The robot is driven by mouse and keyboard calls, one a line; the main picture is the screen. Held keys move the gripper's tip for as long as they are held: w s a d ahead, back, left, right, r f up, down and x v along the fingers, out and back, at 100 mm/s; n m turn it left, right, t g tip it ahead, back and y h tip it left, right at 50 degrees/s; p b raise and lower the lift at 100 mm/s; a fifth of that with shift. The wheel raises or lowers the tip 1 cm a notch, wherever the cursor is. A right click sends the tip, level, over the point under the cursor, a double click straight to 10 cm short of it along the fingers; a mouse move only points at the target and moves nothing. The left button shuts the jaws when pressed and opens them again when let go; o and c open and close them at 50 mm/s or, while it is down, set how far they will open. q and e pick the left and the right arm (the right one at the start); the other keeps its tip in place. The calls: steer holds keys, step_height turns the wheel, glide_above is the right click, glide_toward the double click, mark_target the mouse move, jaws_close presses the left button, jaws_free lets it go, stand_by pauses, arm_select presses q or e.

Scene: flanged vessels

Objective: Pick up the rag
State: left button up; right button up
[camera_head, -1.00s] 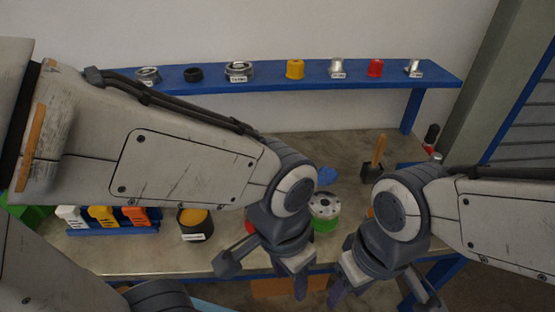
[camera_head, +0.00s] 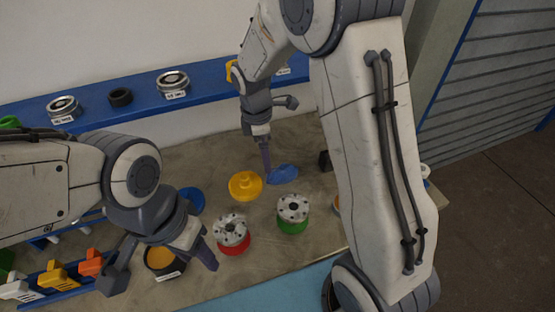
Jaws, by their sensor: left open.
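A blue, flat, irregular piece that looks like the rag (camera_head: 284,174) lies on the workbench beyond the flanged parts. My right gripper (camera_head: 266,158) points down with its fingertips at the rag's left edge. Its fingers overlap in this view, so I cannot tell whether they touch the rag or how far apart they are. My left gripper (camera_head: 208,257) is open and empty, low over the front of the bench, left of the red-based flanged vessel and well away from the rag.
A yellow flanged part (camera_head: 245,185), a red-based vessel (camera_head: 232,235) and a green-based vessel (camera_head: 293,214) stand near the rag. A blue disc (camera_head: 190,200), a dark pot (camera_head: 163,262) and a blue rack (camera_head: 62,278) are leftward. A blue shelf (camera_head: 215,75) runs behind.

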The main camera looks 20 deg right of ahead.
steer(key=n, duration=0.2)
glide_toward(282, 171)
steer(key=f, duration=0.1)
steer(key=f+p, duration=0.1)
steer(key=f, duration=0.1)
steer(key=shift+w+d, duration=0.15)
steer(key=shift+w, duration=0.2)
steer(key=f+p, duration=0.1)
steer(key=f, duration=0.1)
steer(key=f+p, duration=0.1)
steer(key=f, duration=0.2)
steer(key=shift+s+d+f, duration=0.2)
steer(key=shift+f, duration=0.35)
steer(key=c, duration=1.4)
steer(key=shift+w+r, duration=0.1)
